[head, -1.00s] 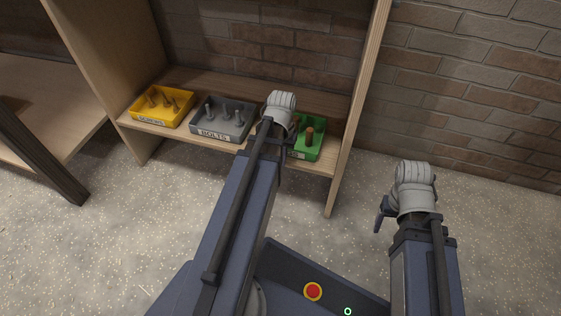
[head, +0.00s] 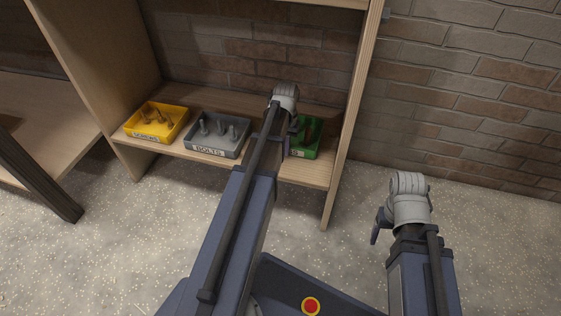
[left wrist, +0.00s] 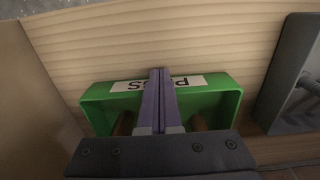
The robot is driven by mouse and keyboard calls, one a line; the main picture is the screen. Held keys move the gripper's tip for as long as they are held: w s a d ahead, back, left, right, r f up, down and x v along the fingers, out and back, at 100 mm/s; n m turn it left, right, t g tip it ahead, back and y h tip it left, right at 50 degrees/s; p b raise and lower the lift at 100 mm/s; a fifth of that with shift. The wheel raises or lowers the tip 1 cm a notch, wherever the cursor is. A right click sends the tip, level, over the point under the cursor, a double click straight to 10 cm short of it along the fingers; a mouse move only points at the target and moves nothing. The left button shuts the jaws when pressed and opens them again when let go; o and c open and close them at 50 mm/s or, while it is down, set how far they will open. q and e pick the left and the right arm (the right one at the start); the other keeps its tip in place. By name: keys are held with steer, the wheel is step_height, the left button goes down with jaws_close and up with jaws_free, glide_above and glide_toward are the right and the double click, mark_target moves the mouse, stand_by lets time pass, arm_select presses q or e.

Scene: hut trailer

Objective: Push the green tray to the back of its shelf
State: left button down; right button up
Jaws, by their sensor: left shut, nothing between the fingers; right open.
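The green tray (head: 300,153) is at the right end of the low shelf (head: 312,175), partly hidden behind my left wrist. It holds brown pegs (head: 301,128). Bare shelf shows between its front and the shelf's front edge. In the left wrist view the green tray (left wrist: 225,98) shows its white label (left wrist: 188,82), upside down. My left gripper (left wrist: 158,72) is shut and empty, its fingers in front of the label; contact is not clear. My right gripper (head: 377,225) is open and empty off the shelf to the right, only partly visible.
A grey bolts tray (head: 217,150) stands left of the green tray, and a yellow tray (head: 150,136) further left. The shelf's right side panel (head: 345,140) is close to the green tray. A brick wall (head: 470,100) is behind.

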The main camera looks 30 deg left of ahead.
arm_select(q)
steer(key=w, duration=0.2)
steer(key=w+a, duration=0.1)
steer(key=w, duration=0.2)
steer(key=w+a, duration=0.1)
steer(key=w, duration=0.1)
steer(key=shift+w, duration=0.3)
steer(key=shift+s+d, duration=0.1)
steer(key=shift+s, duration=0.1)
steer(key=shift+s+d, duration=0.2)
steer(key=shift+s, duration=0.35)
steer(key=shift+s+d, duration=0.15)
steer(key=shift+s, duration=0.5)
steer(key=shift+s+d, duration=0.15)
steer(key=shift+s, duration=0.45)
step_height(320, 180, up, 10)
steer(key=p, duration=1)
